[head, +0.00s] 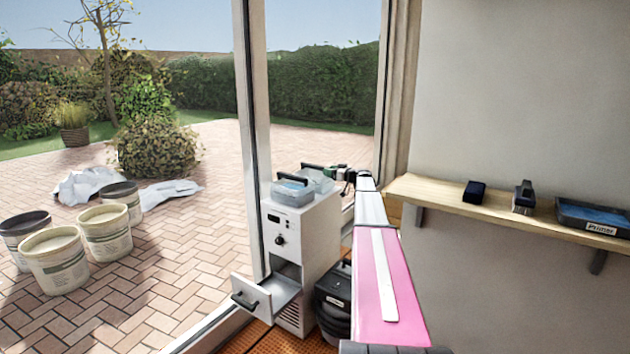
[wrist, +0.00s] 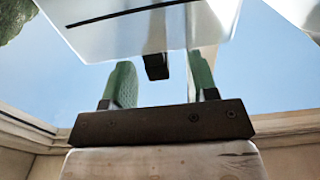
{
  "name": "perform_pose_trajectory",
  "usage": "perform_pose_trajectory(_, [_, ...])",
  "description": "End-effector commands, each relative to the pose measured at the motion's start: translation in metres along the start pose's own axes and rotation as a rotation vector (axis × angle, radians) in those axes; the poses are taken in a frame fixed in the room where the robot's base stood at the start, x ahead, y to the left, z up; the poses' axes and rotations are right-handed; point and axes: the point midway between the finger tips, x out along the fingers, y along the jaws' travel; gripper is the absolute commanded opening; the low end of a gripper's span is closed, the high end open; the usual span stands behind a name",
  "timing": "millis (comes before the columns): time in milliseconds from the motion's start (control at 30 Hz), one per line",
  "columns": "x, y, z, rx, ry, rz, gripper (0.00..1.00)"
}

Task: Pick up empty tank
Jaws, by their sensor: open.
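A white cabinet machine (head: 303,238) stands by the glass door frame. On its top are two translucent tanks with black handles: a front one (head: 293,193) with a bluish look and a rear one (head: 322,183) beside it. Whether either is empty I cannot tell. My gripper (head: 330,172) is at the rear tank. In the wrist view, my gripper (wrist: 160,76) has its green fingers apart, with a black handle (wrist: 156,66) between them and a pale tank (wrist: 150,35) beyond. The fingers do not visibly close on the handle.
An open drawer (head: 262,292) sticks out of the machine's lower front. A black case (head: 333,300) stands beside it. A wooden shelf (head: 430,192) on the right wall bears a primer tray (head: 594,216) and small tools. Several buckets (head: 55,262) stand on the paving outside.

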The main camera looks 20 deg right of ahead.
Motion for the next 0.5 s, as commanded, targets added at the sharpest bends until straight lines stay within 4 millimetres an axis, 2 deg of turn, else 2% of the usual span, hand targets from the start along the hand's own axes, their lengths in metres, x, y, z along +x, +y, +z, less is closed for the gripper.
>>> perform_pose_trajectory(267, [0.039, 0.004, 0.0, 0.0, 0.0, -0.001, 0.53])
perform_pose_trajectory(500, [0.043, 0.003, 0.0, 0.0, 0.0, 0.0, 0.53])
